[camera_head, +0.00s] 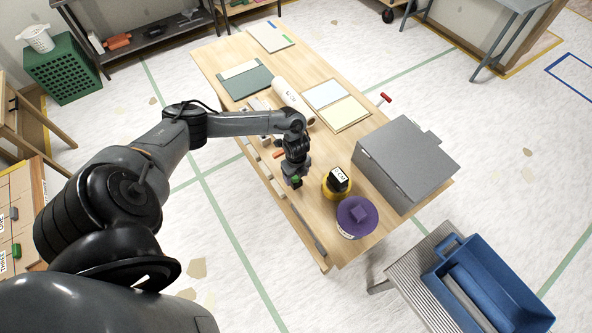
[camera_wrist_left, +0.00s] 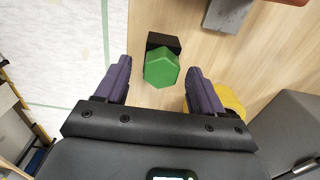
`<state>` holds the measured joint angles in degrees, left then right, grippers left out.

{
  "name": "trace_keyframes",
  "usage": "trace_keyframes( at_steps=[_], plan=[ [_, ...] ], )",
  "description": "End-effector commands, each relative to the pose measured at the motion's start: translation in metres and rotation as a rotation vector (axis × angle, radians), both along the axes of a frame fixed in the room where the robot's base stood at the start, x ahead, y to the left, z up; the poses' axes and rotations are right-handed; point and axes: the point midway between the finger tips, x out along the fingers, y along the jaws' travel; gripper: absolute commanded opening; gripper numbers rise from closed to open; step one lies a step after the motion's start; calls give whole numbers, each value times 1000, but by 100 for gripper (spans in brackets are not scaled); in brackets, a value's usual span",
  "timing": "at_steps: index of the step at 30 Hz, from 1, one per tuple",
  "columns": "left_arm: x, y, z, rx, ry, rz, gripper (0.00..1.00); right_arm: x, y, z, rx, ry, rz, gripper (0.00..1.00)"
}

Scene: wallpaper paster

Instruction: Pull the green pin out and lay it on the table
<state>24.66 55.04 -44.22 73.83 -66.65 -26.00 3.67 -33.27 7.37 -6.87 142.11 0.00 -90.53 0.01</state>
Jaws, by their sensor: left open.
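The green pin (camera_wrist_left: 161,68) shows in the left wrist view as a green six-sided head at a small black block (camera_wrist_left: 163,42) on the wooden table (camera_wrist_left: 150,95). It lies between and a little beyond the fingers of my left gripper (camera_wrist_left: 158,85), which is open with a gap on both sides of the pin. How deep the pin sits is hidden. My right gripper does not show in either view.
A yellow item with a black top (camera_head: 338,180) and a purple-lidded tub (camera_head: 357,216) stand close right of my left gripper. A grey box (camera_head: 408,160) is at the table's right. A white roll (camera_head: 290,100) and flat sheets (camera_head: 337,105) lie farther back.

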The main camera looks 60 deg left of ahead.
Motion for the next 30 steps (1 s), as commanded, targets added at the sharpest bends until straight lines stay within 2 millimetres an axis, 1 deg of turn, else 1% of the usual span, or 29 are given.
trace_keyframes(
  at_steps=[5,13,24,25,30],
  plan=[
    [0,0,-7,1,-1,0,68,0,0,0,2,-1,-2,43],
    [0,0,-7,1,-1,0,68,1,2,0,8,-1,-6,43],
    [0,0,-7,1,-1,0,12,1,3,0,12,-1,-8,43],
    [0,0,-7,1,-1,0,38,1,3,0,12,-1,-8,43],
    [0,0,-7,1,-1,0,12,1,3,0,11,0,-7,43]
  ],
)
